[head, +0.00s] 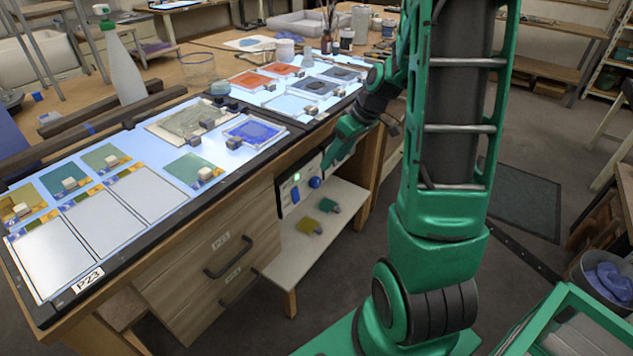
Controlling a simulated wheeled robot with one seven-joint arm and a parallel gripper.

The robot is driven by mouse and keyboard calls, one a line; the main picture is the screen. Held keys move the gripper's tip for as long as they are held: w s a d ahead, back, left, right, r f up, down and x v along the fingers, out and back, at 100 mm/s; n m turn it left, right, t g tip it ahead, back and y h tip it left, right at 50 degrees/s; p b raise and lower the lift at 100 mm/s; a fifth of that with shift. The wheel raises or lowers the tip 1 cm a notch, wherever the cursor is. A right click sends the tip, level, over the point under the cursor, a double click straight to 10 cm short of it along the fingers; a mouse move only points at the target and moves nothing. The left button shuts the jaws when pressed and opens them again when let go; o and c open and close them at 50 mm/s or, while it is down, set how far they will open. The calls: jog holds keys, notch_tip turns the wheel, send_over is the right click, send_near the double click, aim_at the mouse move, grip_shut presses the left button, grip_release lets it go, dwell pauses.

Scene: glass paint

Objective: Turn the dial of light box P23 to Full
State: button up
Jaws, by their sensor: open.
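Light box P23 (75,292) is the long lit panel on the bench at left, with its label at the near corner. The dial's setting and any markings are too small to read. My gripper (327,169) is open and points down and left, its tips close to the dial, just above and right of it. I cannot tell whether they touch it.
Wooden drawers (222,270) marked P23 stick out handles left of the panel. A low shelf (292,250) below holds a yellow and a teal item. Painted glass pieces with small blocks cover the light box. A spray bottle (122,65) stands behind.

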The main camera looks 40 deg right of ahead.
aim_at(318, 183)
jog(key=x, duration=1)
jog(key=shift+w+a+f, duration=0.1)
jog(key=shift+w+f, duration=0.05)
jog(key=shift+f, duration=0.15)
